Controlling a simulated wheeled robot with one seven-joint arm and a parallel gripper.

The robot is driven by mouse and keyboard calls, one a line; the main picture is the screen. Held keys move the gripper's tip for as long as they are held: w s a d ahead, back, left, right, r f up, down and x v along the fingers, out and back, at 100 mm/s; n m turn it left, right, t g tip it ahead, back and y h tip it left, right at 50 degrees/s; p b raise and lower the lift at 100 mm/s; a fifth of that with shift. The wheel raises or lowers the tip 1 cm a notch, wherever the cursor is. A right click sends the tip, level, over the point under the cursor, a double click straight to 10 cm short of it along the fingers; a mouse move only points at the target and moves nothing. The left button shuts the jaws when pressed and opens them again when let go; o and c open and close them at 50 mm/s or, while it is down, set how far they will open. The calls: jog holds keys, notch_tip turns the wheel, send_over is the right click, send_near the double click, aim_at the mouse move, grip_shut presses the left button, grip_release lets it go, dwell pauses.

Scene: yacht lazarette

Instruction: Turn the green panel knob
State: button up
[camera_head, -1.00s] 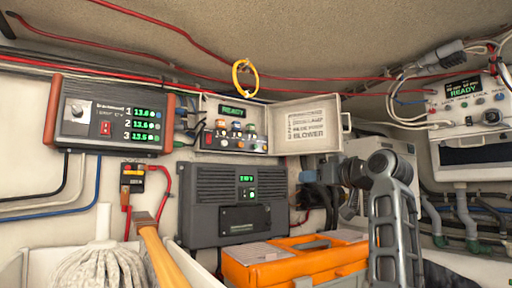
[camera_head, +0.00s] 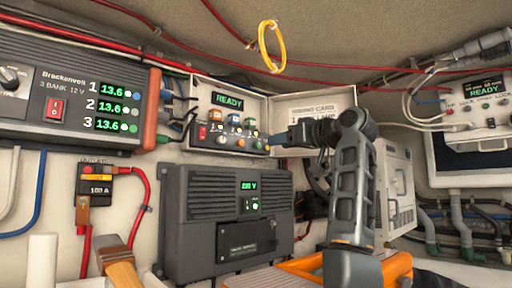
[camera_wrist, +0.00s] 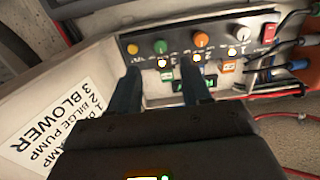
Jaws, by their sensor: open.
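The green knob (camera_wrist: 160,46) sits in a row on the small control panel, between a yellow knob (camera_wrist: 132,48) and an orange knob (camera_wrist: 201,39) in the wrist view. My gripper (camera_wrist: 160,66) is open, its two dark fingers pointing at the panel. In that view the green knob lies between and just beyond the fingertips; I cannot tell whether they touch it. In the head view my gripper (camera_head: 275,140) reaches in from the right at the panel's right end. The panel's display (camera_head: 228,101) reads READY. The green knob is too small to make out clearly there.
The panel's open lid (camera_head: 315,103) carries a printed card, just beside my gripper. A white knob (camera_wrist: 242,31) and a red switch (camera_wrist: 268,33) share the row. A grey inverter (camera_head: 200,240) is below, a battery charger (camera_head: 60,85) left, a yellow cable loop (camera_head: 271,46) above.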

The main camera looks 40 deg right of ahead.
aim_at(259, 146)
jog(key=w+p, duration=0.2)
jog(key=w, duration=0.5)
jog(key=shift+w+a, duration=0.15)
jog(key=shift+c, duration=0.3)
grip_shut()
